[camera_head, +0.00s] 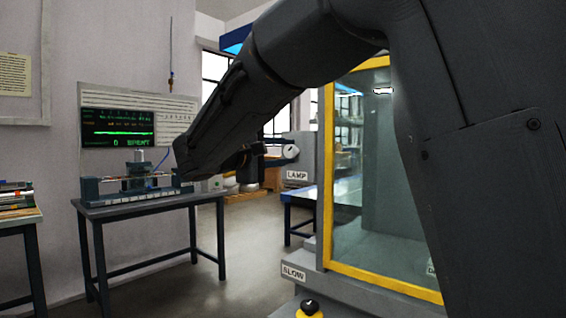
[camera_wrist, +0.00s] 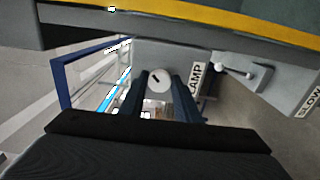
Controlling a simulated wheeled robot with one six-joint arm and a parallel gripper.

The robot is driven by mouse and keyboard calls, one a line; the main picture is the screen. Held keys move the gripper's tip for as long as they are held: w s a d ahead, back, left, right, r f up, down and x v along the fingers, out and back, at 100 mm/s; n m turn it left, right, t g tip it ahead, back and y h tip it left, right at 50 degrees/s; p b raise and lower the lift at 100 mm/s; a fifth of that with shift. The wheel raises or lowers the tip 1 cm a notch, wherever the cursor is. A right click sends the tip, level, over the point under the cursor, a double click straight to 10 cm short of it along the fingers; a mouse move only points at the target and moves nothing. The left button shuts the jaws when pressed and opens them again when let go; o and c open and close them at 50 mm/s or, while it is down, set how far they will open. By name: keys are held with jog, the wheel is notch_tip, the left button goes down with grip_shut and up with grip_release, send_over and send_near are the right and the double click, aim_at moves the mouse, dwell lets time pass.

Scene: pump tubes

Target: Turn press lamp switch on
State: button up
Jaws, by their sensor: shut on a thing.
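The lamp switch is a round pale knob (camera_wrist: 158,82) with a dark slot-like mark, on a grey box beside the LAMP label (camera_wrist: 195,78). My gripper (camera_wrist: 160,84) is shut on this knob, one dark finger on each side of it. In the head view the pale knob (camera_head: 291,152) shows just above the LAMP label (camera_head: 297,175), at the left side of the yellow-framed press (camera_head: 328,190). My gripper (camera_head: 284,153) reaches it from the left. The finger contact is small and partly hidden in this view.
The yellow edge (camera_wrist: 230,22) crosses the top of the wrist view. A table with a fixture (camera_head: 140,200) stands at the left. A black-and-yellow button (camera_head: 310,307) is low in front.

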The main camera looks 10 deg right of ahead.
jog(key=shift+f, duration=0.15)
dwell(0.3)
jog(key=o, duration=1)
jog(key=shift+v, duration=3.95)
jog(key=shift+s+d, duration=0.1)
jog(key=shift+d, duration=0.05)
